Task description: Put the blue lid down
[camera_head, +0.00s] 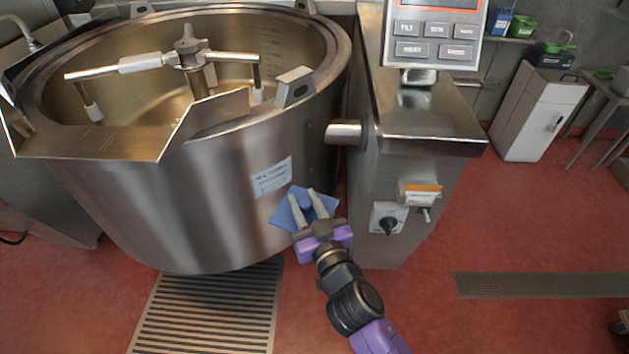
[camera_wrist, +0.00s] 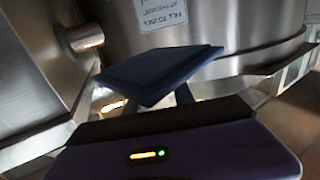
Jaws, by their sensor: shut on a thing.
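The blue lid (camera_head: 283,217) is a flat square piece held in my gripper (camera_head: 306,198), in front of the kettle's lower right wall. In the wrist view the lid (camera_wrist: 158,70) shows as a dark blue slab, tilted, across the fingertips. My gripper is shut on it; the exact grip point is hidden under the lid. The lid is in the air, and I cannot tell whether it touches the kettle.
The large steel mixing kettle (camera_head: 190,210) fills the left. A steel control column (camera_head: 420,120) with a keypad (camera_head: 435,35) and a knob (camera_head: 388,222) stands right of it. A floor grate (camera_head: 205,315) lies below. Red floor (camera_head: 520,225) is free at right, before a white cabinet (camera_head: 538,110).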

